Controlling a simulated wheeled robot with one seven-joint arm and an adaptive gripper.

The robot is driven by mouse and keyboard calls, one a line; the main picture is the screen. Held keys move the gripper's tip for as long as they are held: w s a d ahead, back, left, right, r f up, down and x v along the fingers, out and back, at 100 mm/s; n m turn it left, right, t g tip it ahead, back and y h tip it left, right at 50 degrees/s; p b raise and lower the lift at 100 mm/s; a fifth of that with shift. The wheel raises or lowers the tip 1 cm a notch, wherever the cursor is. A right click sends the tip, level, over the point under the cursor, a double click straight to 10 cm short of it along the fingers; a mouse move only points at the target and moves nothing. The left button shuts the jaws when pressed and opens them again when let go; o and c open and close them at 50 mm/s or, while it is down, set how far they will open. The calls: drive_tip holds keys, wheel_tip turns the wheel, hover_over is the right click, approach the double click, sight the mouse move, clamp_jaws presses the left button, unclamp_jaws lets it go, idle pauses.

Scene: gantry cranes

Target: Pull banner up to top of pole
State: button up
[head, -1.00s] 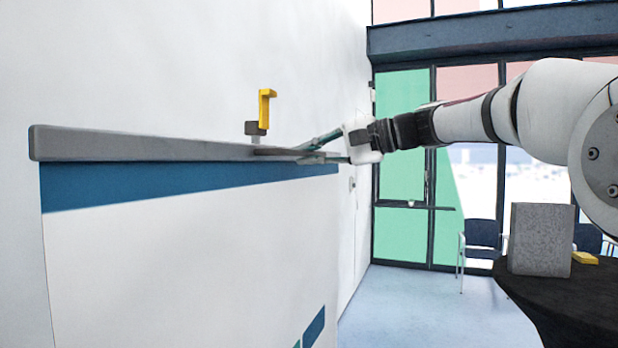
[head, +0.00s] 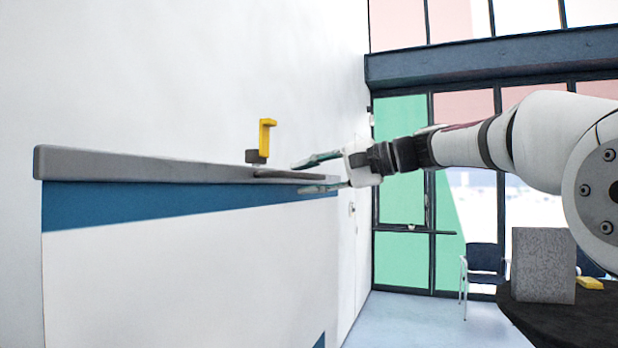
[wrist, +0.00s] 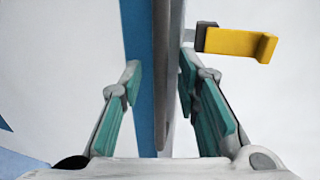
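The white banner (head: 170,270) with a blue top stripe (head: 150,204) hangs from a grey bar (head: 120,165) along the white wall. A yellow hook (head: 266,136) on a dark block stands out just above the bar; it also shows in the wrist view (wrist: 238,44), right of the bar. My gripper (head: 297,178) is open at the bar's far right part, one finger above and one below. In the wrist view my gripper (wrist: 160,85) has green-padded fingers on both sides of the bar (wrist: 168,90), with a gap on the left; touch on the right is unclear. No pole shows clearly.
A dark round table (head: 570,315) with a grey speckled box (head: 543,265) and a small yellow piece stands at the lower right. Blue chairs (head: 485,258) stand by the windows. The blue floor between wall and table is clear.

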drive_tip(key=v, duration=1.2)
drive_tip(key=shift+f, duration=0.1)
drive_tip(key=s+f+h, duration=0.7)
drive_tip(key=s+f, duration=0.7)
drive_tip(key=f, duration=0.1)
drive_tip(key=s+d+f+n+h, duration=0.2)
drive_tip(key=s+d+f, duration=0.3)
drive_tip(key=s+f, duration=0.3)
drive_tip(key=s+d+f+n+h, duration=0.2)
drive_tip(key=s+d+f+h, duration=0.3)
drive_tip(key=s+f, duration=0.4)
drive_tip(key=shift+s+f+h, duration=0.3)
drive_tip(key=shift+d, duration=0.15)
